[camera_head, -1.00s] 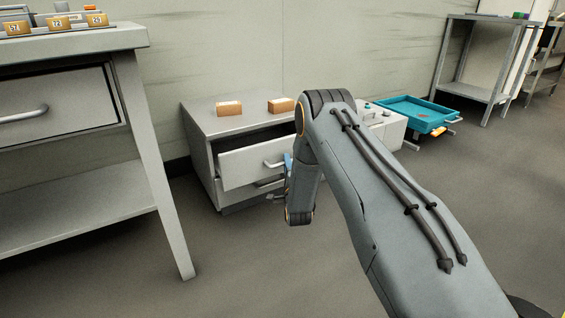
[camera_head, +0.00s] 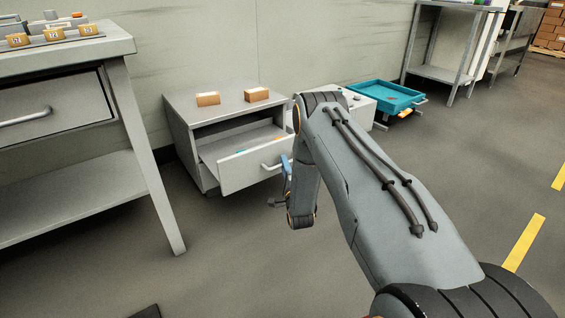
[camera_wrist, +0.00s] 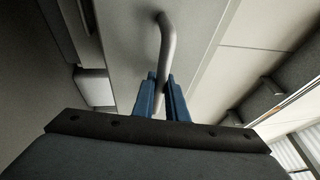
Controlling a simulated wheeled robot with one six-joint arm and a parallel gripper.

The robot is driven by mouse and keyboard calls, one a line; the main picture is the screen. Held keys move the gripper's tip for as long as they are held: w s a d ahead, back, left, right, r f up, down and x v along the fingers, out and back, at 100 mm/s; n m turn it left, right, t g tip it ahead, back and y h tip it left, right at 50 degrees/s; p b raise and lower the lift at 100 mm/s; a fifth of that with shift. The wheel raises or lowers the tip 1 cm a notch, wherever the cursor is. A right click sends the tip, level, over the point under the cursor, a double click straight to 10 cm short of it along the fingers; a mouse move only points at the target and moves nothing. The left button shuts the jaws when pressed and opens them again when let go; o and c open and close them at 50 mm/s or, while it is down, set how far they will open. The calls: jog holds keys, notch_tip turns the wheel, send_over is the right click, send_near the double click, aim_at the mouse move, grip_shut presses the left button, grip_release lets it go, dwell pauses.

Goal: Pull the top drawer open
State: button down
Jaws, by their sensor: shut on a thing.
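The top drawer (camera_head: 248,167) of the low grey cabinet (camera_head: 184,113) stands well out from the body in the head view. A few small coloured things show inside it. Its bar handle (camera_head: 271,166) is on the front panel. My gripper (camera_head: 287,168) is at the handle, partly hidden by my arm. In the wrist view the blue fingers of my gripper (camera_wrist: 162,97) are closed around the handle (camera_wrist: 167,50), with the drawer front (camera_wrist: 125,45) behind it. The lower drawer is mostly hidden behind the top one.
Two small orange-brown boxes, a left one (camera_head: 208,99) and a right one (camera_head: 257,94), sit on the cabinet top. A workbench (camera_head: 140,160) stands close at left. A teal tray (camera_head: 385,97) is behind my arm. The floor in front is mostly clear.

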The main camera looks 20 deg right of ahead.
jog(key=shift+a, duration=0.2)
jog(key=c, duration=1.8)
grip_release()
jog(key=shift+o, duration=0.2)
jog(key=shift+d, duration=0.15)
jog(key=p+v, duration=0.2)
jog(key=v, duration=0.6)
jog(key=shift+p, duration=0.4)
